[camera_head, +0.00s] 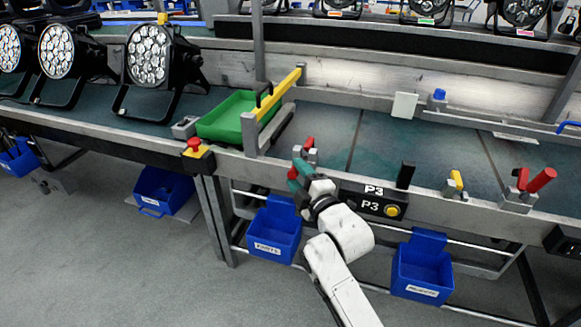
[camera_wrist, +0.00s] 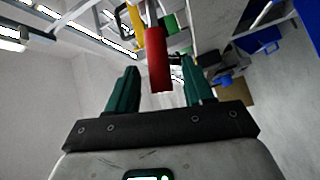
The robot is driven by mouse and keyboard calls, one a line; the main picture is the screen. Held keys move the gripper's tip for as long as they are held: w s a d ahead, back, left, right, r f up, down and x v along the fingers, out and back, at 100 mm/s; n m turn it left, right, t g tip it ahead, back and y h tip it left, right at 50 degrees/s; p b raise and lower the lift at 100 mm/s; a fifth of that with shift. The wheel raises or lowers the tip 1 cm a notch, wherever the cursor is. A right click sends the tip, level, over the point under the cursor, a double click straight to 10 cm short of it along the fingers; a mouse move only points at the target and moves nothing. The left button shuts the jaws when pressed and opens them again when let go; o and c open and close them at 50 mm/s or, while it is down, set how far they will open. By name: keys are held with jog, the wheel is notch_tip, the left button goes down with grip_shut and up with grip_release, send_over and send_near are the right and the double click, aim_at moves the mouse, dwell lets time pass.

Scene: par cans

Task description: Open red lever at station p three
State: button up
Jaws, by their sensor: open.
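A station panel marked P3 (camera_head: 371,205) is on the front rail of the bench. Just left of it, a red lever shows as a red handle end (camera_head: 292,174) at my gripper, and a small red part (camera_head: 309,143) sits above on a grey bracket. My gripper (camera_head: 299,173) has teal fingers and is at this lever. In the wrist view the red lever handle (camera_wrist: 158,65) points down toward the gap between the open fingers (camera_wrist: 161,88). I cannot tell whether a finger touches it.
A second red lever (camera_head: 541,180) and a yellow lever (camera_head: 456,180) stand right of the panel, with a black post (camera_head: 405,175) nearby. A green tray (camera_head: 225,115), yellow bar (camera_head: 279,94) and red stop button (camera_head: 194,145) are left. Blue bins (camera_head: 274,232) hang below.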

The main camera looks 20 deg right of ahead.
jog(key=shift+w+a+b, duration=0.15)
jog(key=shift+w+a, duration=0.05)
jog(key=shift+w, duration=0.8)
jog(key=shift+w+a+b, duration=0.15)
jog(key=shift+w, duration=0.85)
grip_shut()
